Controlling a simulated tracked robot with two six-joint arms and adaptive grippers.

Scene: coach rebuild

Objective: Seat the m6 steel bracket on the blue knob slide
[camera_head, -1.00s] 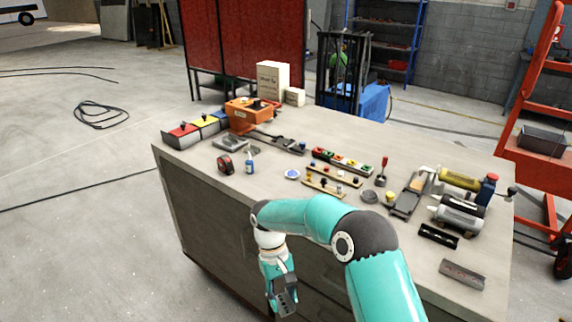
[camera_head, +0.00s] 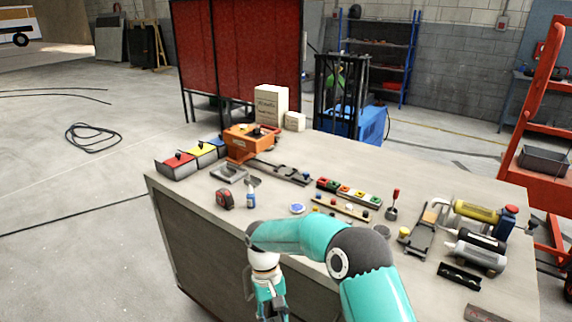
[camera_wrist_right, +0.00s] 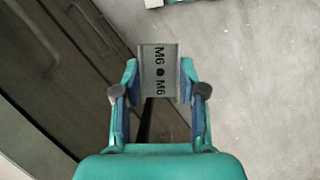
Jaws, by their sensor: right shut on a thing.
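The m6 steel bracket (camera_wrist_right: 160,66) is a grey plate marked "M6" twice, with a dark hole in its middle. In the right wrist view, my right gripper (camera_wrist_right: 160,92) is shut on its sides. In the head view, my right gripper (camera_head: 272,308) hangs low in front of the bench's near side, close to the bottom edge. The bracket cannot be made out there. A dark grey rail-like slide (camera_head: 284,173) lies towards the back of the bench; whether it has the blue knob is too small to tell. My left gripper is not in view.
The bench (camera_head: 172,196) carries an orange box (camera_head: 248,140), red, yellow and blue-topped boxes, a tape measure (camera_head: 225,199), a blue bottle (camera_head: 250,197), and strips with coloured knobs (camera_head: 342,208). Tools and cylinders crowd its right side. My right forearm covers part of the near edge.

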